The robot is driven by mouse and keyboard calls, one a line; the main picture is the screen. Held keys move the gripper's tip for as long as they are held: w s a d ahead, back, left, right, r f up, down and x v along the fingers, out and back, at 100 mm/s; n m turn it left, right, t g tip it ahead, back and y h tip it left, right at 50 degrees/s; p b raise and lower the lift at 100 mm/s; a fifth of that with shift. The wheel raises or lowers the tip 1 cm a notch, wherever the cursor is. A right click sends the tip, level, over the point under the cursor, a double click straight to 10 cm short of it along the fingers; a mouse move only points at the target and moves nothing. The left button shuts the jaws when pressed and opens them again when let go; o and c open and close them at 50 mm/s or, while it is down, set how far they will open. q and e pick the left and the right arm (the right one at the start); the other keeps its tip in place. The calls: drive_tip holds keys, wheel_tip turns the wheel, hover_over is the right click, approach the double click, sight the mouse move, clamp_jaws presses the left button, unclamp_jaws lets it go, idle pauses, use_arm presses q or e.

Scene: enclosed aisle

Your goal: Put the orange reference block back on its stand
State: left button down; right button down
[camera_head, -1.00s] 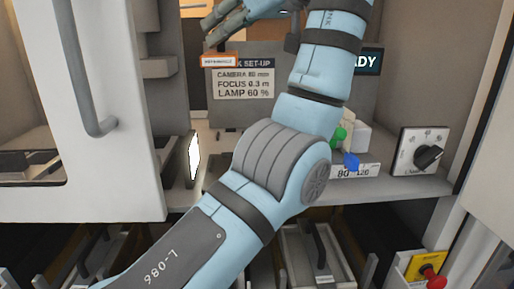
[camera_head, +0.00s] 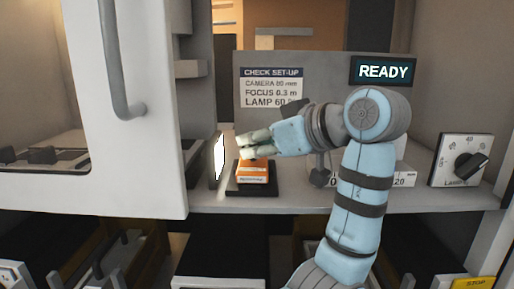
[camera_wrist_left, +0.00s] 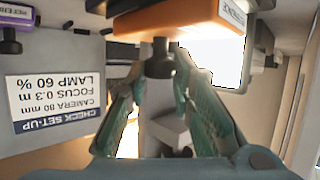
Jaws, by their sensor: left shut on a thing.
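The orange block (camera_head: 253,172), with a white label on its front, is at the black stand (camera_head: 243,191) on the shelf. It looks upright and over the stand; I cannot tell whether it touches it. My left gripper (camera_head: 252,148) reaches in from the right, just above the block. In the left wrist view, which looks upside down, its fingers (camera_wrist_left: 160,85) are shut on the dark knob (camera_wrist_left: 160,62) of the orange block (camera_wrist_left: 175,20). My right gripper is not in view.
A bright lamp panel (camera_head: 219,157) stands close left of the stand. A set-up sign (camera_head: 271,87) and a READY screen (camera_head: 383,71) are behind. A dial box (camera_head: 458,160) is at the right. The white door (camera_head: 125,150) with its handle takes up the left.

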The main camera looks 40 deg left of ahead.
use_arm(q)
drive_tip(key=shift+f, duration=0.1)
drive_tip(key=shift+f, duration=0.15)
drive_tip(key=c, duration=1.4)
unclamp_jaws()
